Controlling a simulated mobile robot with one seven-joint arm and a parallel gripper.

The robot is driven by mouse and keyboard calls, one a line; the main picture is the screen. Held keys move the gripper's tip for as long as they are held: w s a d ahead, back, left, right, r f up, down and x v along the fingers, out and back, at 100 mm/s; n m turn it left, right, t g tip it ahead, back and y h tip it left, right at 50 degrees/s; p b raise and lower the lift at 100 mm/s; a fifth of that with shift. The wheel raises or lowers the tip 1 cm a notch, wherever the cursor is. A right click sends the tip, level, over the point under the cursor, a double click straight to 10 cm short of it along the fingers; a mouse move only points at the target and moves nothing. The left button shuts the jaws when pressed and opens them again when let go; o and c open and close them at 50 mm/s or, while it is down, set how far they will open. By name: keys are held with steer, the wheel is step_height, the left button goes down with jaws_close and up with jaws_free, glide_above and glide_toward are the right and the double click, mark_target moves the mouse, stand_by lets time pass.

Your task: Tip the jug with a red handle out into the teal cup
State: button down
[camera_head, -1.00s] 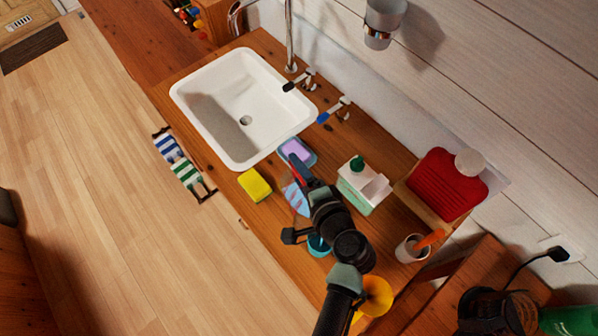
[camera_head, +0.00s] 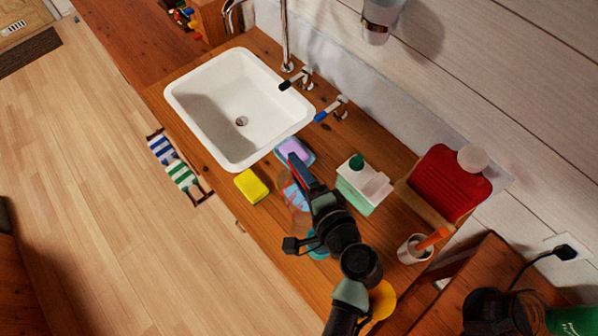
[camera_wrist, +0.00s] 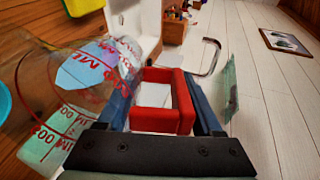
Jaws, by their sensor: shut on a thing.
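The clear jug (camera_wrist: 62,70) with red markings is at the left of the wrist view. Its red handle (camera_wrist: 184,104) is between my gripper's (camera_wrist: 165,110) dark blue fingers, which are shut on it. In the head view the jug (camera_head: 289,196) is faint, just left of my gripper (camera_head: 299,172), above the counter. A pale blue patch shows through the jug; I cannot tell what it is. The teal cup (camera_head: 317,247) stands on the counter, partly hidden by my wrist. A teal edge also shows at the wrist view's left border. The jug's exact tilt is unclear.
Around the jug are a yellow sponge (camera_head: 251,187), a lilac sponge (camera_head: 295,150) and a white-green soap box (camera_head: 362,186). The sink (camera_head: 215,95) lies beyond. A white cup (camera_head: 410,250) and a yellow object (camera_head: 382,300) are near my arm.

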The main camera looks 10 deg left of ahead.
steer(key=shift+s+d+r+t+y+b, duration=1.25)
steer(key=shift+s+r+t+b, duration=0.2)
steer(key=shift+b, duration=2.95)
steer(key=shift+s+d+r+t+y+b, duration=0.45)
steer(key=shift+s+d+t+b, duration=0.3)
steer(key=shift+b, duration=1.65)
steer(key=shift+s+d+r+t+y+b, duration=0.2)
steer(key=shift+s+d+t+y+b, duration=0.4)
steer(key=shift+b, duration=1.1)
steer(key=shift+s+d+r+t+y+b, duration=0.25)
steer(key=shift+s+b, duration=0.5)
steer(key=shift+b, duration=0.95)
